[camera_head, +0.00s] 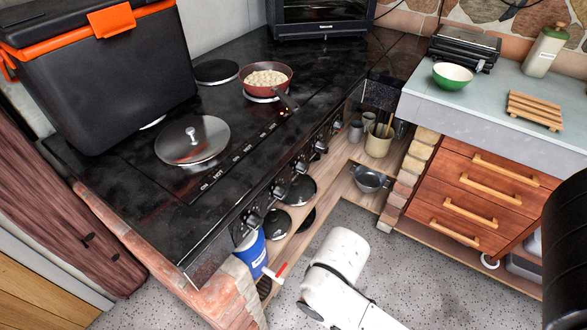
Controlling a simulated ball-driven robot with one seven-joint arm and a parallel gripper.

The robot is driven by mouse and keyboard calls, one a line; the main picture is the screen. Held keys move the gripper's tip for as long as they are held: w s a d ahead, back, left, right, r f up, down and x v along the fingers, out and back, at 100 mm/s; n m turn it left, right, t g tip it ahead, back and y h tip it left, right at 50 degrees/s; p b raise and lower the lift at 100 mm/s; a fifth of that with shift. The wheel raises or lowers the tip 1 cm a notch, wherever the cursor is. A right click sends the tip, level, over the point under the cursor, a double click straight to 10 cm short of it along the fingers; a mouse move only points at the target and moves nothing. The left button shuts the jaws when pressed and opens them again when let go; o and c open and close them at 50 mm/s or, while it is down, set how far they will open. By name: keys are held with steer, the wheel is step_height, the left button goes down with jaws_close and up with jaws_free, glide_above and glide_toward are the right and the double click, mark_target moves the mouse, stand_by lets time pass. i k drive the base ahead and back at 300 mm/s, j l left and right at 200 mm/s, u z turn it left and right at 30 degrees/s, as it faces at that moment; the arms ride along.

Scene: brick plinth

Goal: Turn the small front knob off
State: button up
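A row of several black knobs runs along the front panel (222,246) of the black cooktop. One knob (253,220) is nearest me at the lower left, followed by another knob (278,192), a third knob (301,166) and a further knob (321,147) toward the back. I cannot tell which is the small front knob, nor read their settings. A small red light (282,113) glows on the cooktop beside the pan. My white arm (340,256) is below the cooktop, apart from the knobs. My gripper is not visible.
A red pan (266,84) of pale food has its handle toward the front edge. A metal lid (192,139) and a black-orange cooler (105,75) occupy the cooktop's left. Shelves below hold pots (369,180). A drawer counter (475,195) stands right. Speckled floor lies open below.

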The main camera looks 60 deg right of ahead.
mark_target(320, 146)
steer(key=k+l+z, duration=0.1)
steer(key=l+z, duration=0.6)
steer(key=l, duration=0.15)
